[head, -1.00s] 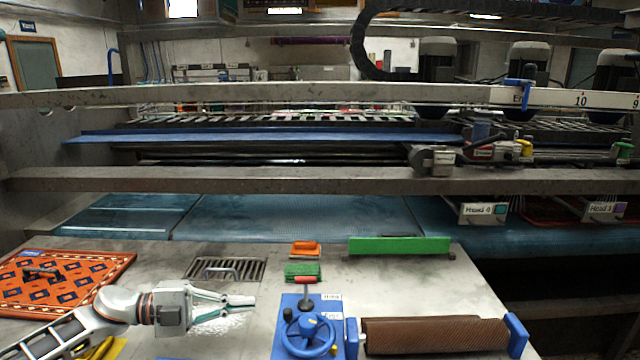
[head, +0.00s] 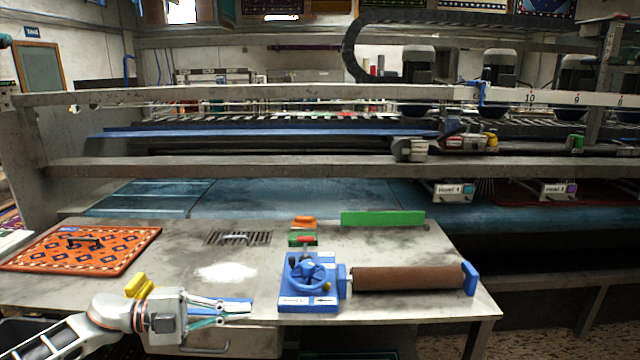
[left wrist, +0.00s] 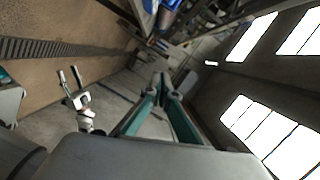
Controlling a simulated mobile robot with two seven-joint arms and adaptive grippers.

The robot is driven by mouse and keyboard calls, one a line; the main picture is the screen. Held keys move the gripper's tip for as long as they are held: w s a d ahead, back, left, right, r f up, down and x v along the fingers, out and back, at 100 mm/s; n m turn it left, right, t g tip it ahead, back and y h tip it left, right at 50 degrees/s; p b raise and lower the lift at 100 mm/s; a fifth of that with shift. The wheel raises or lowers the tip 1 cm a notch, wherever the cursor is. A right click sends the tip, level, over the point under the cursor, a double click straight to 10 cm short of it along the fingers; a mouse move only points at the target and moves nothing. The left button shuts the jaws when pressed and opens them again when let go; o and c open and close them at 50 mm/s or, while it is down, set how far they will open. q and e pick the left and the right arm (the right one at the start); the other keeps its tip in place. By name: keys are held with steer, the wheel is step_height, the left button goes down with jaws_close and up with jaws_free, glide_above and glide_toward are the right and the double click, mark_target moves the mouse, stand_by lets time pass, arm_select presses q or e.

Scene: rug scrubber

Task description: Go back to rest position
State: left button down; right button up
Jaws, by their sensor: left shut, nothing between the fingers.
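My left gripper (head: 249,307) is in front of the worktable's front edge in the head view, pointing right. Its green fingers meet at their tips, with nothing between them. They also meet in the left wrist view (left wrist: 162,80). A small white gripper with two separated prongs, which looks like my right gripper (left wrist: 69,74), shows at the left of the left wrist view, empty. It is not in the head view.
The grey worktable (head: 375,246) bears an orange patterned rug (head: 75,262), white powder (head: 226,272), a blue wheeled device (head: 310,298), a brown roller (head: 410,279), a green bar (head: 383,218) and small brushes (head: 303,222). A long rug machine (head: 300,170) stands behind it.

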arm_select(q)
steer(key=s+d+f+n+t+y, duration=0.2)
steer(key=s+d+f+n+t, duration=0.4)
steer(key=f+n+t, duration=0.4)
steer(key=s+a+f+n+g+y, duration=0.1)
steer(key=s+a+f+n+y, duration=0.2)
steer(key=s+f+n+y, duration=0.1)
steer(key=s+a+f+n+g+y, duration=0.1)
steer(key=s+a+f+n+y, duration=0.2)
steer(key=s+f+n, duration=0.3)
steer(key=s+a+f+n+g+y, duration=0.1)
steer(key=s+a+f+n+y, duration=0.2)
steer(key=s+f, duration=0.6)
step_height(320, 180, down, 3)
steer(key=shift+s+r+n+y, duration=0.15)
steer(key=shift+r+n+y, duration=0.05)
steer(key=shift+n+y, duration=0.7)
steer(key=shift+a, duration=0.1)
